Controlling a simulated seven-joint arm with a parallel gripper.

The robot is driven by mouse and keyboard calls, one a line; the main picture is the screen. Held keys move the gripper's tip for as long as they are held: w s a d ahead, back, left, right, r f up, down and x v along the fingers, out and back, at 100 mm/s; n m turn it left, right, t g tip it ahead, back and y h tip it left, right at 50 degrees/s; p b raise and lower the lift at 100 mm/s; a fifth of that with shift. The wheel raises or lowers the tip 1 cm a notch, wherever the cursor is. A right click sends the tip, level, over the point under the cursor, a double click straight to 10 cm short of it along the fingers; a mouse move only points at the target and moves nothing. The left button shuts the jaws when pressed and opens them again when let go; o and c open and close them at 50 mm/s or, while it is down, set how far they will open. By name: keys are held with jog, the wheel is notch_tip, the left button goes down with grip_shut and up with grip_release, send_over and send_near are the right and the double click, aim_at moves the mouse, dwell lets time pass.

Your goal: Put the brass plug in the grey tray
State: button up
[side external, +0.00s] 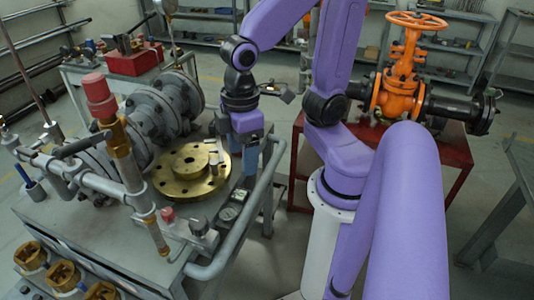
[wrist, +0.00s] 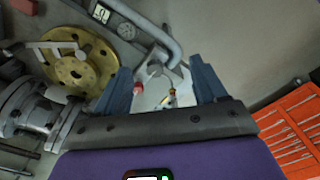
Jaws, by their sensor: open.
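My gripper (side external: 246,164) hangs over the right edge of the grey workbench, right of the big brass flange (side external: 165,182). In the wrist view its two blue-grey fingers are apart, with nothing held between them (wrist: 160,66). A small brass-coloured upright piece (side external: 214,168) at the flange's right side may be the brass plug; I cannot tell for sure. In the wrist view a pale grey surface with a small yellowish item (wrist: 170,97) shows beyond the fingers. I cannot tell whether that surface is the grey tray, and I cannot make out a tray in the side view.
An orange gate valve (side external: 400,75) stands on a red table behind my arm.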

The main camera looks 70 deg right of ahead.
jog(key=s+n, duration=0.1)
jog(key=s+d+n, duration=0.1)
jog(key=s, duration=0.1)
jog(key=s+n, duration=0.1)
jog(key=shift+s+d+f, duration=0.15)
jog(key=shift+s+f, duration=0.2)
jog(key=shift+s, duration=0.05)
